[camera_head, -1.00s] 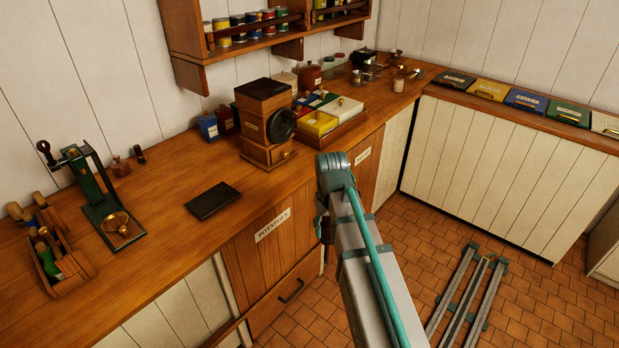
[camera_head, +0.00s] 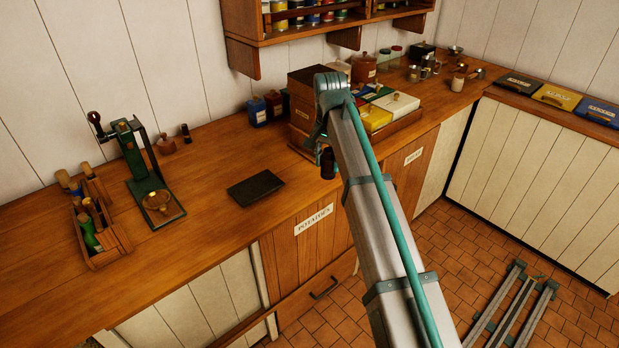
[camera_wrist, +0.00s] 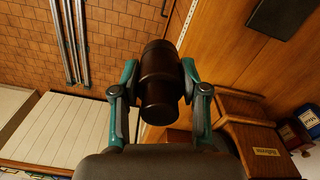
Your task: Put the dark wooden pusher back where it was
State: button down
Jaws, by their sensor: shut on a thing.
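The dark wooden pusher (camera_wrist: 160,75) is a dark brown turned cylinder between the two teal-and-grey fingers of my gripper (camera_wrist: 159,70) in the wrist view. My gripper is shut on it. In the head view the pusher (camera_head: 328,164) shows small and dark below the end of my arm, in front of the wooden grinder box. My gripper (camera_head: 322,145) is partly hidden there by my arm. The wooden grinder box (camera_head: 304,95) stands on the counter, partly covered by my arm. It also shows at the lower right of the wrist view (camera_wrist: 250,135).
A dark flat slab (camera_head: 256,188) lies on the wooden counter (camera_head: 215,215). At left stand a green press (camera_head: 133,165), a small brown pot (camera_head: 167,146), a small dark cylinder (camera_head: 185,133) and a tool caddy (camera_head: 108,255). Coloured boxes (camera_head: 375,118) sit behind my arm. A shelf (camera_head: 300,35) hangs above.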

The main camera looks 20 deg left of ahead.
jog(key=shift+m, duration=0.5)
jog(key=w+a+f+p, duration=0.1)
jog(key=w+a+f, duration=0.1)
jog(key=w+a, duration=0.1)
jog(key=w+a+f+p, duration=0.2)
jog(key=w+a+f, duration=0.1)
jog(key=w+a, duration=0.1)
jog(key=w+a+f+p, duration=0.2)
jog(key=w+a+f, duration=0.1)
jog(key=w+a, duration=0.1)
jog(key=shift+w+a, duration=0.1)
jog(key=shift+a, duration=0.1)
jog(key=shift+f+p, duration=0.6)
jog(key=shift+f, duration=1.15)
jog(key=shift+f, duration=0.15)
jog(key=c, duration=0.6)
grip_release()
